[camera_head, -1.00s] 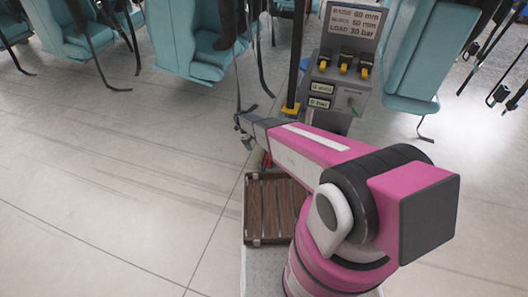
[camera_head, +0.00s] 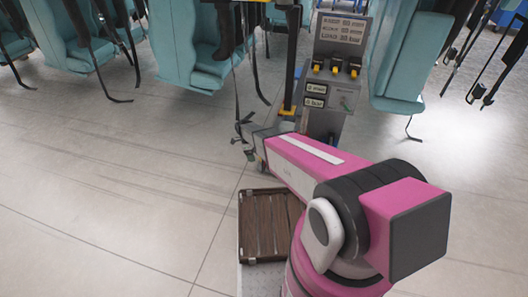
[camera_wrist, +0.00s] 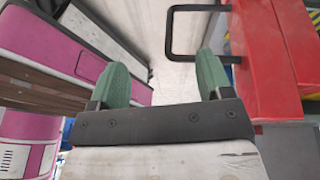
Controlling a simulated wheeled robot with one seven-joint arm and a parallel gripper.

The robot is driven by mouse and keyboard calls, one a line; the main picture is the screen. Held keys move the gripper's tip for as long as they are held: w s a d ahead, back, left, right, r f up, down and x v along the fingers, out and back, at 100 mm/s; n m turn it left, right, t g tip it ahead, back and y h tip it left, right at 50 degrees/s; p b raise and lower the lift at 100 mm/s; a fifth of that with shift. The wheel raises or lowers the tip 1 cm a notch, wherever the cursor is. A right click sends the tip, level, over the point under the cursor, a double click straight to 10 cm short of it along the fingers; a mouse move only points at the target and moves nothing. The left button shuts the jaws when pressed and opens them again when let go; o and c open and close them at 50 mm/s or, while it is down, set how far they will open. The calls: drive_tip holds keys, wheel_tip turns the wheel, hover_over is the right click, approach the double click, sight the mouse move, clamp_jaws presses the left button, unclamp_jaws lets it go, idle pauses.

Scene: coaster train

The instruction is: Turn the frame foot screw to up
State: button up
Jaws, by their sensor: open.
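My gripper (camera_wrist: 162,66) is open in the wrist view, with two green fingers well apart and nothing between them. A red block (camera_wrist: 275,60) with a black U-shaped bar (camera_wrist: 172,32) stands to the right. The bar's lower end passes close to the right fingertip; I cannot tell if they touch. The stand carries several yellow-tipped levers, a printed plate and two small displays. I cannot make out the frame foot screw in either view.
Teal ride seats (camera_head: 190,50) with hanging black straps stand along the back. Another teal seat (camera_head: 410,60) is right of the stand. A slatted brown tray (camera_head: 268,225) is below my arm. The floor at left is clear.

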drive_tip(key=s+d+r+n+y, duration=0.1)
drive_tip(key=s+d+r+n, duration=0.4)
drive_tip(key=r, duration=0.5)
drive_tip(key=shift+s+d+n, duration=0.2)
drive_tip(key=shift+d+n, duration=0.55)
drive_tip(key=shift+n, duration=0.05)
